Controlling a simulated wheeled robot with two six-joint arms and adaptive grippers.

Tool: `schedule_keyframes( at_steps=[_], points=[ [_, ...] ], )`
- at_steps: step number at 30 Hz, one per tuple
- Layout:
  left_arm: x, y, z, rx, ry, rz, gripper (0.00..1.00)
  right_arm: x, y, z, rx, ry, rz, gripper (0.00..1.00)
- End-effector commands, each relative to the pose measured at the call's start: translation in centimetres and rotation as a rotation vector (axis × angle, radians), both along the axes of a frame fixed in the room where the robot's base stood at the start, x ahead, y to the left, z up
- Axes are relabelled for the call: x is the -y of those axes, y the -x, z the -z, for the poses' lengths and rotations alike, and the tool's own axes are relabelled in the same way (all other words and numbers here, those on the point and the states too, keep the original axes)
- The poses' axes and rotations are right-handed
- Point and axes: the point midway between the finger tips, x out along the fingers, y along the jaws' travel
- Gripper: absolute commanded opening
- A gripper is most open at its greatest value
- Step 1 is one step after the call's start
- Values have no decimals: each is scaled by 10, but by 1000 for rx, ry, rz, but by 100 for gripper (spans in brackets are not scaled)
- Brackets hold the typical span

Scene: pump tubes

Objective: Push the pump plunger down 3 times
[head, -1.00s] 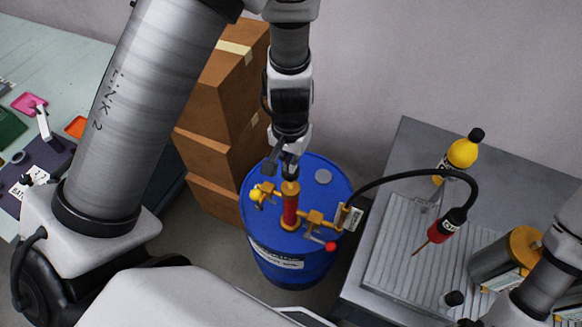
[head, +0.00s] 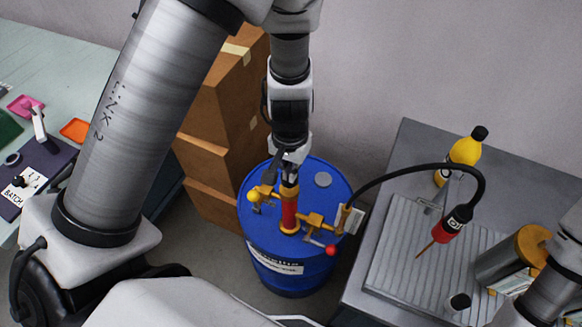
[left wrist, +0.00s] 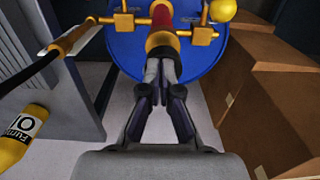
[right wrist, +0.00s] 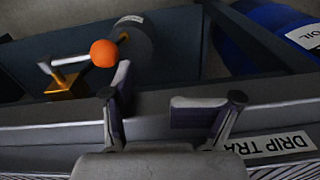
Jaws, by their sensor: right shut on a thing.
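The pump (head: 289,214), with a red body and brass fittings, stands upright on the blue drum (head: 266,238). My left gripper (head: 290,180) is directly above it, pointing down. In the left wrist view the left fingers (left wrist: 162,70) are close together at the brass pump top (left wrist: 161,40). They cover the plunger, so how far it is down is hard to see. My right gripper (right wrist: 155,95) shows in the right wrist view at the grey edge of the drip tray (right wrist: 60,128). Its fingers look apart and bent, with that edge between them; the hold is hard to make out.
Cardboard boxes (head: 222,130) are stacked left of the drum. A grey table (head: 405,150) on the right bears a yellow bottle (head: 463,152) and a ribbed tray. A black hose (head: 400,174) arches from the pump to a red nozzle (head: 448,234). A red ball handle (head: 331,249) sticks out in front.

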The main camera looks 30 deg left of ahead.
Motion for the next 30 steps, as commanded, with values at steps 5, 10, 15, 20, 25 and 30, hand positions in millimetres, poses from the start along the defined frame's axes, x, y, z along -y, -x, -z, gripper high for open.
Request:
schedule_keyframes(
  at_steps=[5,10,15,20,25,30],
  points=[
    [0,1,16,-3,0,0,0,-2,2,19,-10,-5,-7,40],
    [0,1,24,-3,0,0,0,-2,2,25,-9,-4,-10,40],
    [0,1,30,-4,0,0,0,-2,1,30,-4,-4,-11,40],
    [0,1,26,-4,0,0,0,-2,1,26,-5,-4,-12,40],
    [0,1,11,-2,0,1,0,-2,2,16,-10,-4,-13,40],
    [0,0,-3,-1,0,0,0,-2,4,6,-15,-6,-20,40]
  ],
)
